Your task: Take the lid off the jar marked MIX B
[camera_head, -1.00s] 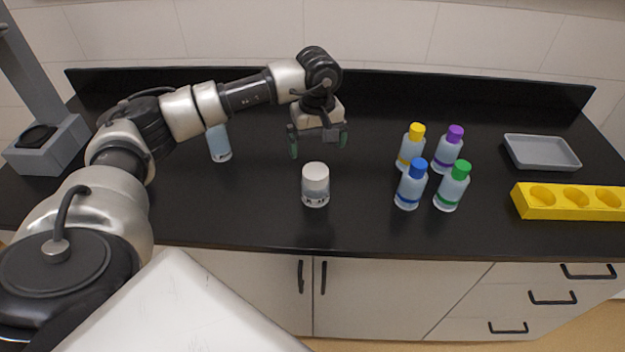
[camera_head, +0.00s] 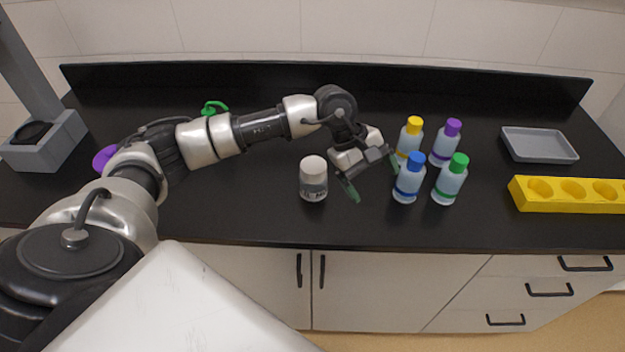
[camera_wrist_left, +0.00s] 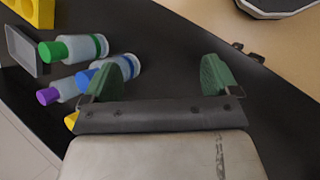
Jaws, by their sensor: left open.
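A jar (camera_head: 313,188) with a white lid (camera_head: 313,164) stands upright near the front of the black counter. The lid sits on it; its label is too small to read surely. My left gripper (camera_head: 374,179) is open and empty, to the right of the jar and apart from it, between the jar and the blue-capped bottle (camera_head: 408,183). In the left wrist view the open fingers (camera_wrist_left: 170,70) have only counter between them, and the jar is not seen there. My right gripper is not in view.
Green (camera_head: 449,184), yellow (camera_head: 411,136) and purple-capped bottles (camera_head: 447,142) stand close by the left gripper. A grey tray (camera_head: 540,146) and a yellow rack (camera_head: 572,204) are at right. A grey stand (camera_head: 45,145) is at left. Purple (camera_head: 103,157) and green things (camera_head: 214,107) show behind my arm.

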